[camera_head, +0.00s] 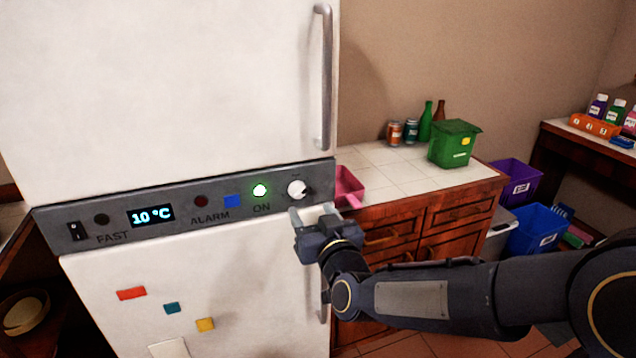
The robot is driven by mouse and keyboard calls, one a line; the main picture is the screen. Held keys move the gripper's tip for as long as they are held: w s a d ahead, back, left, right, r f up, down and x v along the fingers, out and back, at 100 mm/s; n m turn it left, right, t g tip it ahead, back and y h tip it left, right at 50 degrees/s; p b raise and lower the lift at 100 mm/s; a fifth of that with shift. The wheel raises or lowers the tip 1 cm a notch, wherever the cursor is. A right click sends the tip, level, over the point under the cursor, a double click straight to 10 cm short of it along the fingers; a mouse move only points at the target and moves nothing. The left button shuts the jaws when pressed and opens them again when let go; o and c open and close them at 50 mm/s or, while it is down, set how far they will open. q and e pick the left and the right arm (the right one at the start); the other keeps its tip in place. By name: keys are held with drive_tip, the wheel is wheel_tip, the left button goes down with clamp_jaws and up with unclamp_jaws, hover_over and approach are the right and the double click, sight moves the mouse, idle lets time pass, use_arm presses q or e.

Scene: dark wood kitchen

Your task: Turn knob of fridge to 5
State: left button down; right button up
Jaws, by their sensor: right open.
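The white fridge (160,90) fills the left side, with a grey control panel (180,228) across its middle. The knob (297,189) is a round white dial near the panel's right end; its number marks are too small to read. The display (151,216) reads 10 °C. The green ON light (260,190) is lit. My right gripper (311,216) is open, its fingertips just below and right of the knob, with nothing seen between them. I cannot tell whether it touches the panel. My left gripper is not in view.
An upper door handle (323,80) stands out above the panel, and a lower handle is partly hidden behind my gripper. A pink container (348,188) and a green bin (454,144) stand on the tiled counter (385,170) to the right.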

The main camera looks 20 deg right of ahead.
sight(301, 194)
drive_tip(key=w, duration=0.7)
drive_tip(key=shift+w+a, duration=0.15)
drive_tip(key=shift+a, duration=0.05)
drive_tip(key=c, duration=1)
drive_tip(key=shift+o, duration=0.2)
